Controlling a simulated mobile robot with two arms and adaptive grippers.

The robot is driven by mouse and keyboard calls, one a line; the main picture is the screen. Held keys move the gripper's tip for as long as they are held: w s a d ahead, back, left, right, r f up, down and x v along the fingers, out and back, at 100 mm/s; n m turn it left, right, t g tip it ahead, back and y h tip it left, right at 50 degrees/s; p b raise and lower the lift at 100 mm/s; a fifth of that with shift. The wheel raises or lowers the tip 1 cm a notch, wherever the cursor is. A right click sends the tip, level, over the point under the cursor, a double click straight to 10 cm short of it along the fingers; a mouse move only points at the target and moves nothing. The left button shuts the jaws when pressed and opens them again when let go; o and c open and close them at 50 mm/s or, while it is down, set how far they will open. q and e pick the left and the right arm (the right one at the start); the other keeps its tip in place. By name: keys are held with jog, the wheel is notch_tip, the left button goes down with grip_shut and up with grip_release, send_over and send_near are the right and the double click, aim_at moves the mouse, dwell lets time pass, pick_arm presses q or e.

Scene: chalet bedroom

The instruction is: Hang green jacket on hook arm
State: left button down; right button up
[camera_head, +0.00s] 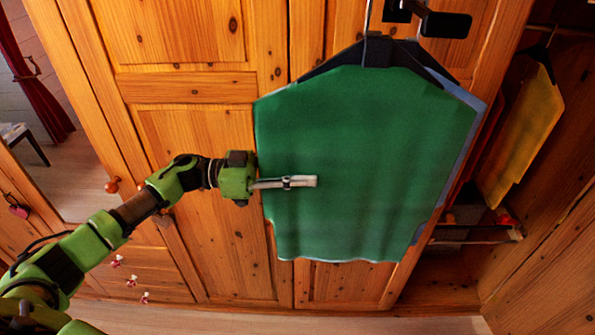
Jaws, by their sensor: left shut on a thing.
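The green jacket (352,140) hangs flat on a dark hanger (330,66) in front of the wooden wardrobe doors. The hanger's thin metal hook (368,18) rises past the top edge of the view. A black hook arm (446,24) sticks out at the top, just right of that metal hook. I cannot tell whether the hanger rests on it. My left gripper (314,181) reaches in from the left across the front of the jacket, shut on it. The exact pinch is hard to see. My right gripper is out of view.
The wardrobe (190,150) fills the background, with round knobs on its doors. At right an open compartment holds a yellow garment (524,135) on a hanger and a low rack (475,236). A dark red curtain (42,85) hangs at far left. Floor shows along the bottom.

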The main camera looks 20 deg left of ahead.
aim_at(339, 182)
pick_arm(q)
jog(key=shift+w+d+r, duration=0.15)
jog(key=shift+w+d, duration=0.1)
jog(key=shift+d, duration=0.45)
jog(key=shift+x, duration=1.9)
jog(key=shift+b+x, duration=0.4)
jog(key=shift+x, duration=0.85)
jog(key=shift+a+f+b, duration=0.1)
jog(key=shift+f+b, duration=0.35)
jog(key=shift+f, duration=0.85)
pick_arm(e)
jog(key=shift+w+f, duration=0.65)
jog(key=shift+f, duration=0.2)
